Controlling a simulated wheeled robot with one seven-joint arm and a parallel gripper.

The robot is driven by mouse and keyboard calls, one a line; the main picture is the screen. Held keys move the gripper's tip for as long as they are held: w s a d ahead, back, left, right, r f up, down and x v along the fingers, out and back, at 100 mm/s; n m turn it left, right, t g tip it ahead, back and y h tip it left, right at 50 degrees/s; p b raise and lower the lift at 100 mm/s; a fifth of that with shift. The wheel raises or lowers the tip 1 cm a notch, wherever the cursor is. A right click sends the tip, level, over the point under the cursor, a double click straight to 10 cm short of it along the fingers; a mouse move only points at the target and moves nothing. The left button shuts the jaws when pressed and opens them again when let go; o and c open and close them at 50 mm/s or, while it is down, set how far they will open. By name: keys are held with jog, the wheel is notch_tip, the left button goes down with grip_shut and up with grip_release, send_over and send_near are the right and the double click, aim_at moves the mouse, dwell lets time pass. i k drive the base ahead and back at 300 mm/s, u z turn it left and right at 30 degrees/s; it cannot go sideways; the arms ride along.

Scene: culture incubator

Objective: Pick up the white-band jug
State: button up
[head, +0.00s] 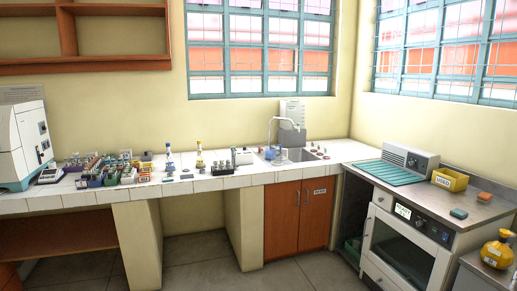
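A yellow-orange jug (497,252) with a dark cap stands at the far right of the head view, close to the lower right corner. A small whitish patch shows on its front; I cannot tell whether it is a band or a label. The jug stands upright on a light surface (481,270) that the frame edge cuts off. My gripper is not in view.
A white-fronted incubator (398,245) stands beside the jug under a metal counter. On the counter are a grey device (410,160), a yellow bin (450,180) and a teal mat (390,172). A tiled bench (215,184) holds racks and bottles. Floor (285,278) in front is clear.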

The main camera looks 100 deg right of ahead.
aim_at(276, 151)
jog(key=z, duration=0.8)
jog(key=k, duration=1.05)
jog(key=z, duration=1.4)
jog(key=i, duration=0.6)
jog(key=z, duration=1.25)
jog(key=i, duration=1.55)
jog(key=z, duration=0.3)
jog(key=i, duration=0.9)
jog(key=u, duration=0.15)
